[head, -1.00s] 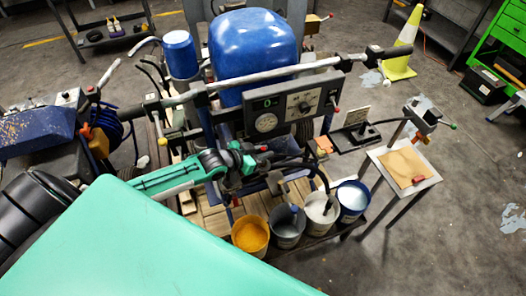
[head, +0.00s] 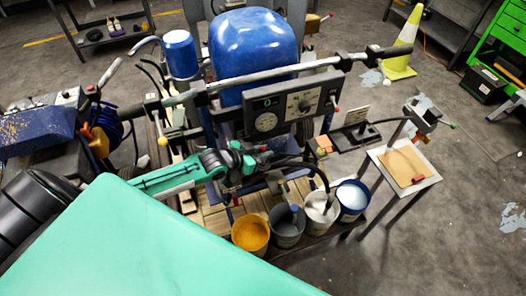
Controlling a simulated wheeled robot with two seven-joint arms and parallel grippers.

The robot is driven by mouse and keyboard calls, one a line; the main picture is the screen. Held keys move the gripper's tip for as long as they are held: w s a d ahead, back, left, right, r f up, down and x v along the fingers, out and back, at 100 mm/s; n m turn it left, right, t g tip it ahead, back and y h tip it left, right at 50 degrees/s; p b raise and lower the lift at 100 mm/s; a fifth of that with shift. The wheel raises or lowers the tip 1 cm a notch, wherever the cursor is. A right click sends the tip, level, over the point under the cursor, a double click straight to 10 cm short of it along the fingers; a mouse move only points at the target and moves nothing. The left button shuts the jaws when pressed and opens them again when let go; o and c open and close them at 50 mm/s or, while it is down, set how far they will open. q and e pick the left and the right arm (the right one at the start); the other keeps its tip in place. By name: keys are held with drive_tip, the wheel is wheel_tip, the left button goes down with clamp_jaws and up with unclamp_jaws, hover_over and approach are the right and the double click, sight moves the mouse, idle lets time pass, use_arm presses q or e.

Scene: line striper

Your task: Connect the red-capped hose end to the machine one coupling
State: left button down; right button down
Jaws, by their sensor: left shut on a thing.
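My left arm reaches in from the left, and its gripper (head: 254,155) is shut on the hose end (head: 263,148), which has a small red part at its tip. A black hose (head: 305,165) curves from there to the right and down toward the buckets. The gripper is in front of the line striper with the large blue tank (head: 252,48), just below its black gauge panel (head: 290,108). I cannot make out the coupling; it is too small or hidden behind the gripper. My right gripper is not in view.
Several paint buckets stand below the gripper, among them one of yellow paint (head: 250,234) and one of white (head: 352,197). A small stand (head: 433,180) is on the right. Another blue machine (head: 45,128) is at left.

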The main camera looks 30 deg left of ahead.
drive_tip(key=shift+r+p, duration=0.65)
drive_tip(key=shift+p, duration=0.1)
idle(1.7)
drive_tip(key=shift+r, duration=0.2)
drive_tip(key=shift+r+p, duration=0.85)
drive_tip(key=shift+p, duration=0.2)
idle(4.3)
